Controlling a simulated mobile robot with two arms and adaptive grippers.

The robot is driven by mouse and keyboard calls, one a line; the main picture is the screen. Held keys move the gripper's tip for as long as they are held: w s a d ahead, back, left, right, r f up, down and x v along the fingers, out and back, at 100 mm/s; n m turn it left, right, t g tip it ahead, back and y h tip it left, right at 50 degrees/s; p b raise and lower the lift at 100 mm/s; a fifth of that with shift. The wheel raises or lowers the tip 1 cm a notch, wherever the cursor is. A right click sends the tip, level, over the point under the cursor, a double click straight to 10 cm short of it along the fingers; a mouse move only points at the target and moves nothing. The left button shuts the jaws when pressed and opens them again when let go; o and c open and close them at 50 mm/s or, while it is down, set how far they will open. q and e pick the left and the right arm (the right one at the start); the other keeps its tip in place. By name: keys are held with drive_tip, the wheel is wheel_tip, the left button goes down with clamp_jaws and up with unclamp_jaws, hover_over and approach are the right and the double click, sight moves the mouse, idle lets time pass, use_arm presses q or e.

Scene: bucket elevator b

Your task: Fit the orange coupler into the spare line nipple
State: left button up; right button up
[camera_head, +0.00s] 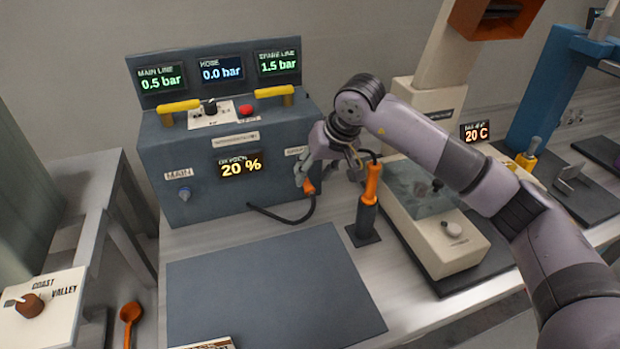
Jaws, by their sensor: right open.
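The orange coupler (308,187) is on the end of a black hose (285,219) at the front of the grey panel box (220,140), low on its right side. My right gripper (326,181) is open in front of the box's right edge, its left finger close to the coupler. I cannot tell whether they touch. The spare line label (293,152) is partly covered by the gripper, and the spare nipple is hidden, so I cannot tell how the coupler sits against it. The main nipple (184,194) is bare. My left gripper is out of view.
Displays read main line 0.5 bar, hose 0.0 bar (221,68), spare line 1.5 bar. An orange-handled tool (372,185) stands upright in a black holder (364,226), right of the gripper. A cream device (437,232) stands further right. The dark mat (270,290) in front is mostly clear.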

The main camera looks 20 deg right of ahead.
drive_tip(key=v, duration=0.8)
drive_tip(key=shift+r, duration=0.2)
